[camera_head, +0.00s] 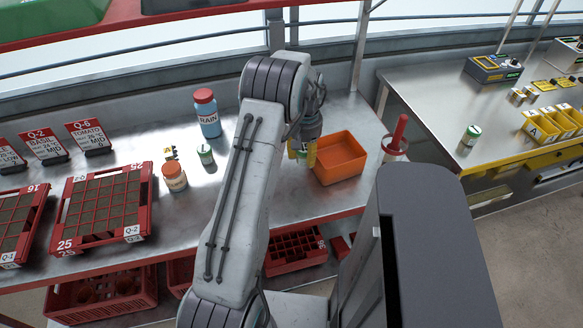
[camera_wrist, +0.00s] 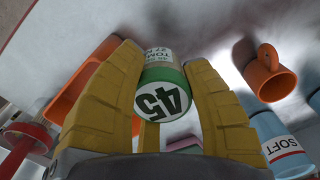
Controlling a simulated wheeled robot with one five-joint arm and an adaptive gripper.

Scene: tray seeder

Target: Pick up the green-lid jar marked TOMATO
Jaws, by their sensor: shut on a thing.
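In the wrist view a jar with a green lid (camera_wrist: 161,99) marked 45 sits between the yellow fingers of my gripper (camera_wrist: 163,90). Its pale label (camera_wrist: 158,55) shows lettering that starts "TOM"; the rest is hard to read. My gripper is shut on this jar, with a finger on each side. In the head view my gripper (camera_head: 302,153) is low over the metal bench, just left of the orange bin (camera_head: 340,160). The jar is mostly hidden there by my arm and fingers. I cannot tell whether it still touches the bench.
Another green-lid jar (camera_head: 205,155), an orange-lid jar (camera_head: 174,178) and a blue RAIN bottle (camera_head: 208,122) stand left of my arm. A red seed tray (camera_head: 100,205) lies further left. A red-handled item (camera_head: 396,145) is right of the bin. Another green-lid jar (camera_head: 470,135) stands on the right table.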

